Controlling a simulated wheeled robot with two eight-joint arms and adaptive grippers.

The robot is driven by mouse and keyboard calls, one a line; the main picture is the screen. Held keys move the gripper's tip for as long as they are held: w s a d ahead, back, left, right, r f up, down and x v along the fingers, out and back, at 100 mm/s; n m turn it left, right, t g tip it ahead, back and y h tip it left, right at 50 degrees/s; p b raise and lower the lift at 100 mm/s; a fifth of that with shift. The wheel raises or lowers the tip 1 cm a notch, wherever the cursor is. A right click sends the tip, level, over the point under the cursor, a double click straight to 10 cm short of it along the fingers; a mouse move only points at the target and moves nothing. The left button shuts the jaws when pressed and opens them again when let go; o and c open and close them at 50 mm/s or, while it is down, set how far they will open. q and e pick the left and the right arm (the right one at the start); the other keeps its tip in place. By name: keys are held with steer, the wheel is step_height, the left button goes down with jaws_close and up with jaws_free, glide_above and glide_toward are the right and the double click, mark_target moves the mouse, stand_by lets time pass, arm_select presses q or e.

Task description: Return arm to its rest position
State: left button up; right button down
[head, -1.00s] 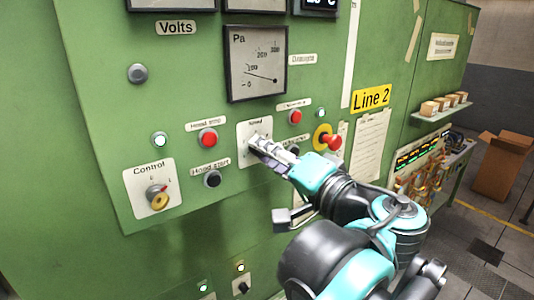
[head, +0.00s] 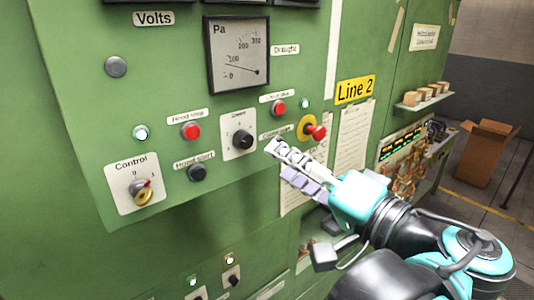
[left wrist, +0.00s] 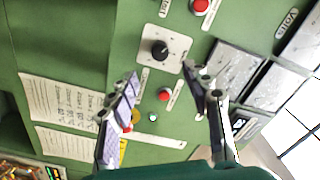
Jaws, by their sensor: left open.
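My left gripper (head: 281,161) is in front of the green cabinet, to the right of and slightly below the black knob (head: 243,139) on its white plate. The gripper is open and empty, and clear of the knob. In the left wrist view the two fingers (left wrist: 160,80) stand apart with nothing between them but the panel behind. The same black knob (left wrist: 160,49) shows beyond the fingertips there. My left arm reaches in from the lower right of the head view. My right gripper is not in view.
The green panel carries a red mushroom button (head: 316,132) on a yellow ring, red buttons (head: 191,131), a control switch (head: 142,191) and a Pa gauge (head: 237,56). A shelf with small boxes (head: 424,97) and a cardboard box (head: 486,150) stand at the right.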

arm_select(q)
steer(key=shift+v, duration=1.05)
steer(key=w+a+f+g+h+b, duration=0.15)
steer(key=a+f+b, duration=0.4)
steer(key=f, duration=0.65)
steer(key=w+a+f+g+h+b, duration=0.1)
steer(key=a+f+g+b, duration=0.35)
steer(key=f, duration=0.85)
steer(key=w+a+f+g+h+b, duration=0.1)
steer(key=w+a+f+b, duration=0.1)
steer(key=a+f+b, duration=0.75)
steer(key=s+a+f+n+h+b, duration=0.1)
steer(key=f+b, duration=0.4)
steer(key=f, duration=0.9)
steer(key=s+a+f+n+h+b, duration=0.2)
steer(key=f+b, duration=0.4)
steer(key=f, duration=0.8)
steer(key=s+a+f+n+h+b, duration=0.1)
steer(key=s+a+f+h+b, duration=0.1)
steer(key=f, duration=1.2)
steer(key=s+h+b, duration=0.1)
steer(key=h+b, duration=0.1)
steer(key=b, duration=0.1)
steer(key=shift+s+a+f+n+g+b, duration=0.2)
steer(key=shift+s+f+n+g+b, duration=0.1)
steer(key=shift+s+f+n, duration=0.1)
